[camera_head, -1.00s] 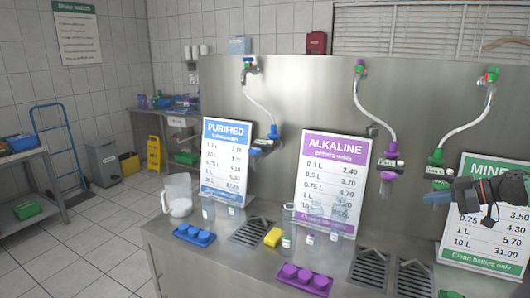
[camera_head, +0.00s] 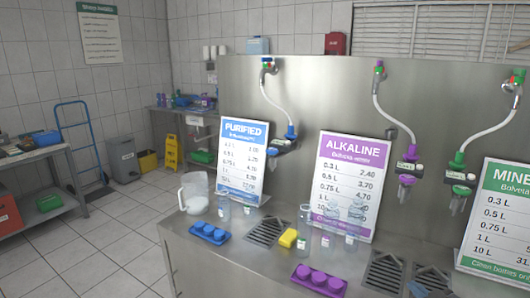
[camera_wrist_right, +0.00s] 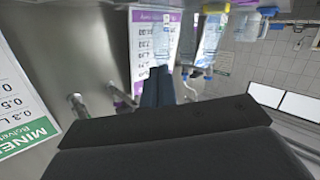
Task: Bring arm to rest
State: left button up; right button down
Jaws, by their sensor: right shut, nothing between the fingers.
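My right gripper (camera_wrist_right: 158,80) shows in the wrist view as dark blue fingers, shut with nothing between them. They are clear of the signs and bottles seen beyond them. In the head view I cannot make out the right gripper clearly; a small blue patch at the bottom edge is too little to identify. My left gripper is in neither view.
The steel counter (camera_head: 215,245) holds a clear jug (camera_head: 194,192), a blue cap tray (camera_head: 210,233), a yellow sponge (camera_head: 288,238) and a purple cap tray (camera_head: 318,281). Price signs, including the purple Alkaline sign (camera_head: 350,180), stand behind. Hoses and taps hang above.

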jog(key=s+a+f+m+g+h, duration=0.45)
jog(key=s+a+f, duration=0.45)
jog(key=s+f, duration=0.45)
jog(key=s+a+f+n+g+y, duration=0.2)
jog(key=s+a+f+g, duration=0.2)
jog(key=s+a+g, duration=0.75)
jog(key=s+a+f, duration=0.2)
jog(key=s+f, duration=0.1)
jog(key=f, duration=0.9)
jog(key=s+a+f+t, duration=0.1)
jog(key=s+f, duration=0.2)
jog(key=f, duration=0.9)
jog(key=s+a+f, duration=0.2)
jog(key=s+f, duration=0.2)
jog(key=f, duration=0.8)
jog(key=shift+a+t, duration=0.3)
jog(key=shift+t, duration=0.1)
